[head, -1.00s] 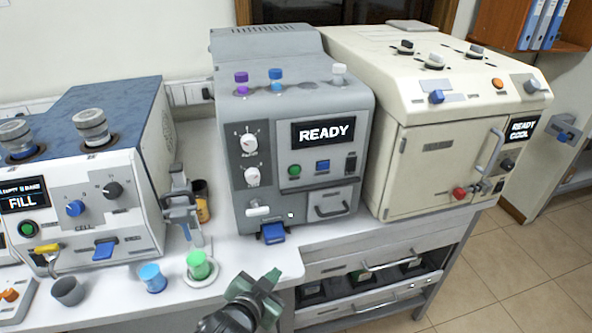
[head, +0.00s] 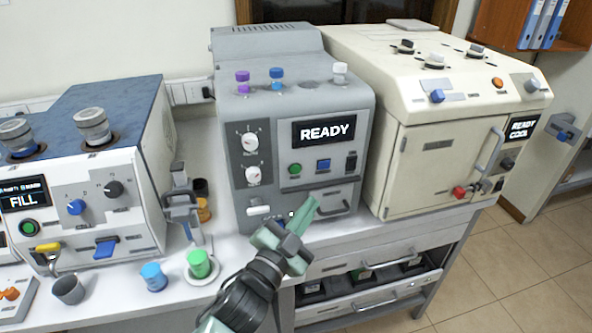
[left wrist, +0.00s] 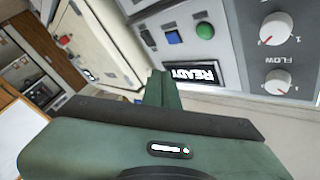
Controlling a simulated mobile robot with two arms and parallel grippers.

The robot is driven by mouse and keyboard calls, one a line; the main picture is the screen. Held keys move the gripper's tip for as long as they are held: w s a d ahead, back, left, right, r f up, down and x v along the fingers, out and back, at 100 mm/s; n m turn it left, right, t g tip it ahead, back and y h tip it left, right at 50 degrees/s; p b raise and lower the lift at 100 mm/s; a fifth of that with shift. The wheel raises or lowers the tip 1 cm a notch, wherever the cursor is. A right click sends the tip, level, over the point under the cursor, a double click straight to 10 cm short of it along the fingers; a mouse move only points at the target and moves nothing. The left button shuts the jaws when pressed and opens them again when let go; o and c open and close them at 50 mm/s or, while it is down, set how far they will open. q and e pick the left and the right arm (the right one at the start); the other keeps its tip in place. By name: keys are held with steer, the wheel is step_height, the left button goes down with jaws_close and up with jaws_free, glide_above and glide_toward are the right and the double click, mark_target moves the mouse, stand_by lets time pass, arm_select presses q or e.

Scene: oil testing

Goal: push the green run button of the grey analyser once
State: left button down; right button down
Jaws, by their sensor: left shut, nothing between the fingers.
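The grey analyser (head: 290,110) stands on the bench in the middle of the head view, its screen (head: 323,131) reading READY. Its green run button (head: 295,169) is on the front panel below the screen, left of a blue button (head: 323,165). My left gripper (head: 309,212) is shut and empty, in front of the analyser's lower front, below and a little right of the green button. In the left wrist view the green button (left wrist: 205,31) shows beyond the shut fingers (left wrist: 158,88), clear of them. My right gripper is not in view.
A cream machine (head: 440,120) stands close on the right. A blue-topped machine (head: 90,180) is on the left. A green-capped vial (head: 199,264), a blue-capped vial (head: 153,276) and a grey cup (head: 68,289) stand at the bench's front left.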

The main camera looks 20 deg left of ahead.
mark_target(296, 170)
arm_select(q)
steer(key=shift+w+a, duration=0.1)
steer(key=shift+w+a, duration=0.8)
steer(key=shift+w, duration=0.4)
steer(key=shift+w+a, duration=0.8)
steer(key=shift+w, duration=0.35)
steer(key=shift+w+a, duration=0.8)
steer(key=shift+w, duration=0.4)
steer(key=shift+w+a, duration=0.25)
steer(key=shift+w, duration=0.1)
steer(key=shift+w+a, duration=0.2)
steer(key=shift+w, duration=0.15)
steer(key=shift+s, duration=0.1)
steer(key=shift+s+d+p, duration=0.3)
steer(key=shift+s+d, duration=0.15)
steer(key=shift+s, duration=0.15)
stand_by(0.4)
